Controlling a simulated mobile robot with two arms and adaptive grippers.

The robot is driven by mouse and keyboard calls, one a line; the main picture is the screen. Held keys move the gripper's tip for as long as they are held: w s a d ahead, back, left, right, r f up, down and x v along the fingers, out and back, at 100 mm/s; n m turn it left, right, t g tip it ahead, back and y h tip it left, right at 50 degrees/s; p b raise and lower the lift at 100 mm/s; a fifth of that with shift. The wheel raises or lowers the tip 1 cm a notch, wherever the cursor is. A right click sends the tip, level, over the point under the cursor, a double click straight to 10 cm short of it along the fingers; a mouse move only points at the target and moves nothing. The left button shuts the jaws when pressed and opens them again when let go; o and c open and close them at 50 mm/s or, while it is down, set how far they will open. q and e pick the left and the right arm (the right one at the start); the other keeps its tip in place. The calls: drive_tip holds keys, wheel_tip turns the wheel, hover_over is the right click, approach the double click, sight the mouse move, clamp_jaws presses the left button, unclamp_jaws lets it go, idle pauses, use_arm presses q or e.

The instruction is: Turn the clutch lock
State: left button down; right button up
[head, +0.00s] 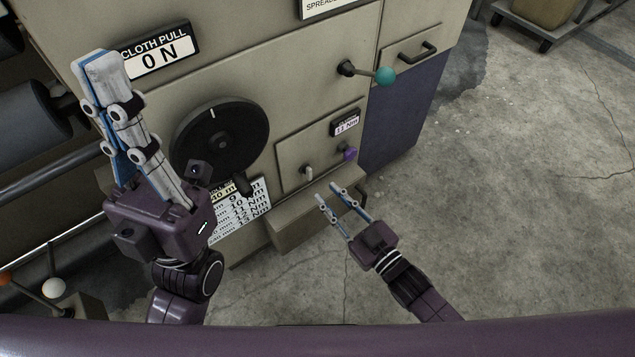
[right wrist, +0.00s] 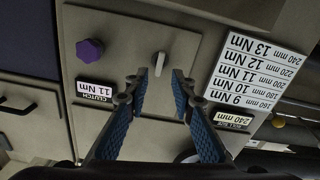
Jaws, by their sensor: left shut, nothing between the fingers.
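A small pale lever (head: 308,171), which looks like the clutch lock, sits on a beige panel of the machine. In the right wrist view the lever (right wrist: 160,62) stands just beyond and between my fingertips. A purple knob (head: 349,153) is beside it on the same panel, and it also shows in the right wrist view (right wrist: 90,50). The clutch display (head: 345,123) reads 11 Nm. My right gripper (head: 326,192) is open and empty, in front of the panel and apart from the lever. My left gripper (head: 98,62) is shut and empty, raised before the machine at the left.
A black handwheel (head: 221,141) is left of the panel, above a torque table (head: 241,212). A teal-knobbed lever (head: 384,75) sticks out above. A ledge (head: 300,215) juts out below the panel. The concrete floor (head: 520,200) at right is clear.

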sight(311, 176)
drive_tip(key=b+x, duration=0.3)
drive_tip(key=x, duration=0.3)
drive_tip(key=shift+f, duration=0.1)
drive_tip(key=shift+p, duration=0.35)
drive_tip(key=shift+w, duration=0.1)
drive_tip(key=shift+a, duration=0.1)
clamp_jaws()
